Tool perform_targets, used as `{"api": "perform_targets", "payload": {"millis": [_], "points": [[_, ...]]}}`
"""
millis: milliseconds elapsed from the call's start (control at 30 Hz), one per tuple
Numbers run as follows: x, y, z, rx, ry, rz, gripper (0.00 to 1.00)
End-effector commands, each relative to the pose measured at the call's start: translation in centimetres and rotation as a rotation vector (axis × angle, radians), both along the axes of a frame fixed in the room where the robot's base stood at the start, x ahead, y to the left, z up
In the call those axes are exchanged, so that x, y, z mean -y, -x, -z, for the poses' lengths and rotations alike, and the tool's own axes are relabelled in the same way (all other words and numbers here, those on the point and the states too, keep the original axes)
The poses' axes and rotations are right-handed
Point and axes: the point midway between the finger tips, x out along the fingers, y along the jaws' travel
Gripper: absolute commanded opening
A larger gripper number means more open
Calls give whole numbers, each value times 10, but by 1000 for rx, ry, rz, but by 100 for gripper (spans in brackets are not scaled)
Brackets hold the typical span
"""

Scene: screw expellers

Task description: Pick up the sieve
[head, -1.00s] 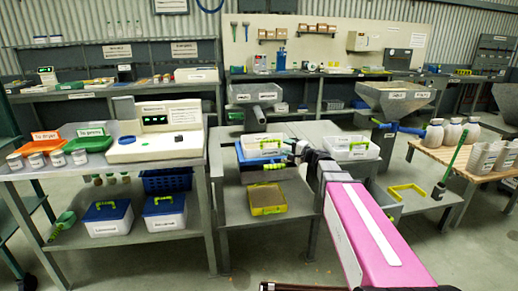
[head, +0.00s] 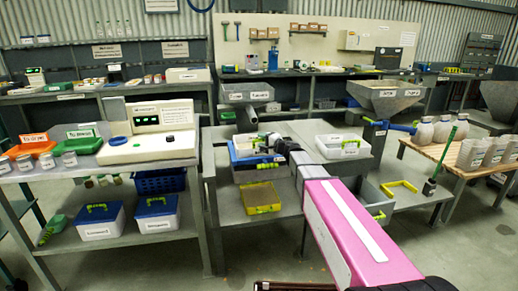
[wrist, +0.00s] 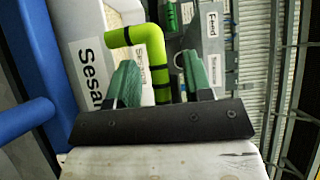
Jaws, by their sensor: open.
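A yellow-framed tray with a brownish flat inside (head: 261,197), which looks like the sieve, lies on the lower shelf of the middle bench. My gripper (head: 266,143) is above it, over the blue-rimmed container on the bench top. In the wrist view my gripper (wrist: 163,76) is open, its two green fingers apart. A lime-green bent handle with black bands (wrist: 150,40) runs down between the fingers. I cannot tell whether it touches them, or whether it belongs to the sieve. A lime-green handle on the blue-rimmed container (head: 268,167) shows below my gripper in the head view.
A white tray (head: 342,147) stands right of my gripper. A hopper (head: 247,92) stands behind, and a larger one (head: 386,95) further right. A grey bin (head: 374,207) and a yellow bracket (head: 400,189) are lower right. The left bench (head: 150,147) holds a scale and trays.

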Motion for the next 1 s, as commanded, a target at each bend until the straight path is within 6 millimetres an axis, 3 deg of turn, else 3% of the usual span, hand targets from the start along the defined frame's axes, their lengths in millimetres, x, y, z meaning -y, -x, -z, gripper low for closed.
{"api": "perform_targets", "payload": {"millis": [200, 367, 767, 1000], "points": [[-1, -1, 0, 0, 0, 1, 46], [-1, -1, 0, 0, 0, 1, 0], [-1, -1, -2, 0, 0, 1, 0], [-1, 0, -21, 1, -1, 1, 0]]}}
